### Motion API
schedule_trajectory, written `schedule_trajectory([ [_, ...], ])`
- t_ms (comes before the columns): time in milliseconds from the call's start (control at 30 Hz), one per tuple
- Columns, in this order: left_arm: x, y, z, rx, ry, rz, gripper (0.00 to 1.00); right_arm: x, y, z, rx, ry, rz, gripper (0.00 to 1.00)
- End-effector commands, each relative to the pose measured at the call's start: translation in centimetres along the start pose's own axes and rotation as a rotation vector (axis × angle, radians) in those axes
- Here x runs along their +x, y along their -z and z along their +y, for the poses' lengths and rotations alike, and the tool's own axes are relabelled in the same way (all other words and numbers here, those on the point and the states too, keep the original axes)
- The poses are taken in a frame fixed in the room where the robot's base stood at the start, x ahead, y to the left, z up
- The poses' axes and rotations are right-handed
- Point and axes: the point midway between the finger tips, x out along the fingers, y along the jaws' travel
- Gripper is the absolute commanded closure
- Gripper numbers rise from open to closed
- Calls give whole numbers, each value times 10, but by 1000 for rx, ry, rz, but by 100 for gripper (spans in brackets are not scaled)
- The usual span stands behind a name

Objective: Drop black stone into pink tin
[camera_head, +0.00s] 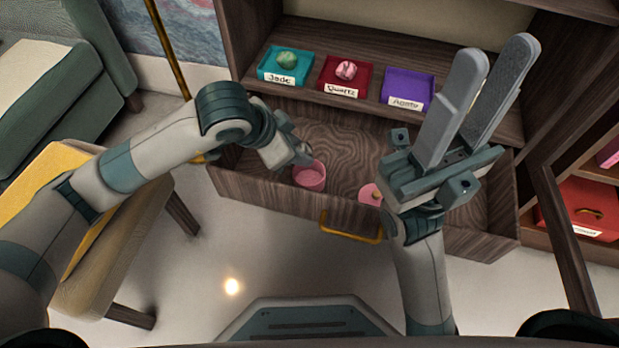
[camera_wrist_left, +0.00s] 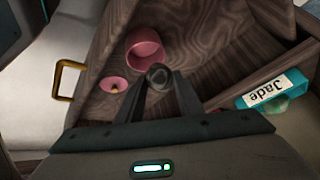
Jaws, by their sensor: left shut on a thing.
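The pink tin (camera_head: 310,178) stands open in the pulled-out drawer; in the left wrist view the tin (camera_wrist_left: 146,52) lies just beyond my fingertips. My left gripper (camera_head: 303,157) is above the tin, at its upper edge in the head view. In the left wrist view, my left gripper (camera_wrist_left: 160,84) is shut on the black stone (camera_wrist_left: 158,74), a dark rounded lump between the fingertips. The stone cannot be made out in the head view. My right gripper (camera_head: 497,62) is open and empty, raised over the drawer's right part.
A pink lid (camera_head: 369,194) with a small knob lies in the drawer (camera_head: 262,188), right of the tin. Teal Jade (camera_head: 288,78), red Quartz (camera_head: 333,88) and purple (camera_head: 408,90) trays sit on the shelf behind. A yellow chair (camera_head: 130,240) stands left.

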Motion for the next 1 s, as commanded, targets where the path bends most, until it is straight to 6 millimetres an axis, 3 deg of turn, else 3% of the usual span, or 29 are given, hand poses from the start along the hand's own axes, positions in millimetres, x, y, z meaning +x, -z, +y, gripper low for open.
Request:
schedule_trajectory([
  [367,3,-2,0,0,1,0,91,2,2,0,3,-1,7,69],
  [400,3,-2,0,0,1,0,62,1,2,0,3,-2,6,69],
  [500,3,-2,0,0,0,0,45,0,1,0,3,-2,2,69],
  [1000,-7,-2,0,1,1,-1,45,-1,-1,0,0,-5,-10,69],
])
